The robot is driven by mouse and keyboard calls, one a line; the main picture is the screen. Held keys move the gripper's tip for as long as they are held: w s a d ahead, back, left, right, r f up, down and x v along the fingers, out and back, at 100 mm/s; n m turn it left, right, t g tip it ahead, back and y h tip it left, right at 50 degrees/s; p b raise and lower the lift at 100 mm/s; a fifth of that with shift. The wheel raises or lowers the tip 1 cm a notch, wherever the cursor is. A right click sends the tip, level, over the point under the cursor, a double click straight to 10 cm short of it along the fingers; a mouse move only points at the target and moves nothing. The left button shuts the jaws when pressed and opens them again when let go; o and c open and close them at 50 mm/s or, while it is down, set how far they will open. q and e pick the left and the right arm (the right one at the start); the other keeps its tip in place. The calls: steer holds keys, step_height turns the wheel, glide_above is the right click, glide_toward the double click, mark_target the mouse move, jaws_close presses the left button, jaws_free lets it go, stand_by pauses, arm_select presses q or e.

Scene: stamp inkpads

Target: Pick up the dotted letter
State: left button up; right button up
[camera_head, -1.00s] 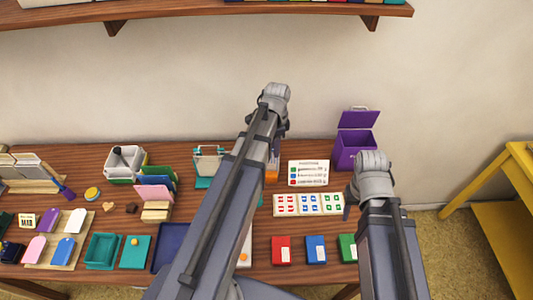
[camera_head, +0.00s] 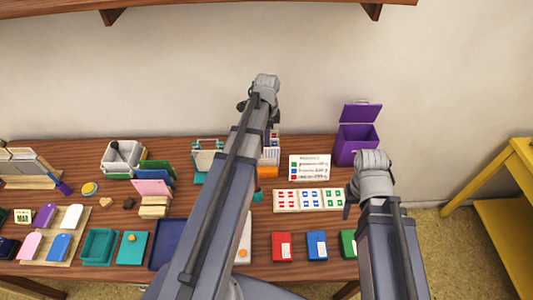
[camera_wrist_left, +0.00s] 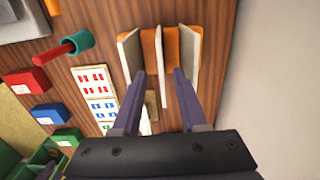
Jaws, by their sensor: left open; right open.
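An orange letter rack (camera_head: 267,172) stands at the back of the table, with pale cards or letters (camera_head: 270,152) upright in it. In the left wrist view the orange rack (camera_wrist_left: 171,45) holds several upright pale letters (camera_wrist_left: 132,52), seen edge-on from above. Which letter is dotted I cannot tell. My left gripper (camera_wrist_left: 158,74) is open and empty, its fingers pointing at the rack on either side of a middle letter. In the head view my left gripper (camera_head: 262,104) is above the rack, partly hidden by its arm. My right gripper (camera_head: 350,200) is open at the table's right, touching nothing visible.
A purple open box (camera_head: 355,145) stands at the back right. Red (camera_head: 282,246) and blue inkpads (camera_head: 317,246) lie in front. A teal-ended red cylinder (camera_wrist_left: 70,47) is near the rack.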

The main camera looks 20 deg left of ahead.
arm_select(q)
steer(key=shift+a+f+b, duration=0.15)
steer(key=shift+f+b, duration=2.5)
arm_select(e)
steer(key=shift+f, duration=2.65)
arm_select(q)
steer(key=shift+r, duration=0.1)
arm_select(e)
steer(key=shift+r, duration=0.1)
arm_select(q)
jaws_close()
